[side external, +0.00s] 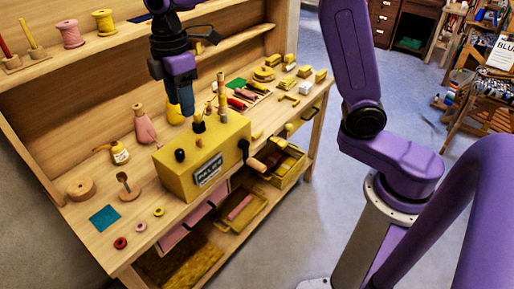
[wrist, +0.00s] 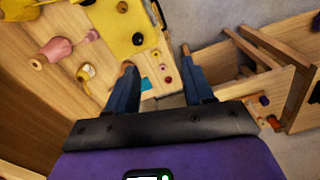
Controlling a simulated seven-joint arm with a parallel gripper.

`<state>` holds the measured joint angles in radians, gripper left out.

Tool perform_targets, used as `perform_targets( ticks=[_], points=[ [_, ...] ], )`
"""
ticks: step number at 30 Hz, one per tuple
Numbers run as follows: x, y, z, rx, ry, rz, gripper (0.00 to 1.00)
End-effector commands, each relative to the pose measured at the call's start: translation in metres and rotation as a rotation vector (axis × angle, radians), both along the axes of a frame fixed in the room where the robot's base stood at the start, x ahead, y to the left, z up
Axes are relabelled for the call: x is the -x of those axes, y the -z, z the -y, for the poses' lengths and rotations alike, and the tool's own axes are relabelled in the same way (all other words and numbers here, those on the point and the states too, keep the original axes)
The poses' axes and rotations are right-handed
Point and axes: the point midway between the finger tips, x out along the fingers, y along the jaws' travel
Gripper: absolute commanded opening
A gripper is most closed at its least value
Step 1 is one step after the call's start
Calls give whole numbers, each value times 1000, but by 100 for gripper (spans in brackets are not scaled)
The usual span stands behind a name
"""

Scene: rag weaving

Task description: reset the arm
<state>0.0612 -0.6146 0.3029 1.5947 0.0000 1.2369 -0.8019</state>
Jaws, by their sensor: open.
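My gripper (side external: 186,110) points down over the workbench in the side external view, just behind and above a yellow box (side external: 172,180) with a dark label plate. In the wrist view my gripper (wrist: 158,58) shows two blue fingers spread well apart, with nothing between them. Bench top and floor show beyond the fingers. Whether the fingertips touch anything behind the box is hard to tell from the side.
Near the box are a pink bottle-like piece (side external: 145,125), a small yellow bottle (side external: 119,153), a teal square (side external: 105,219) and a wooden disc (side external: 82,189). Pegs and tools stand on and behind the box. Spools (side external: 104,22) sit on the shelf. Open floor lies right of the bench.

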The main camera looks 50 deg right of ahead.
Motion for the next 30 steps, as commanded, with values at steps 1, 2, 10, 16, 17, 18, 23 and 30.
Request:
perform_targets(
  ticks=[1,2,10,16,17,18,23,30],
  points=[
    [14,0,3,-1,9,1,52],
    [21,0,5,-2,16,1,52],
    [95,8,26,-7,84,4,52],
    [152,18,50,-12,133,5,52],
    [160,20,54,-14,140,5,52],
    [172,23,60,-14,150,5,52],
    [216,34,86,-18,188,5,52],
    [270,51,122,-25,238,4,52]
  ],
)
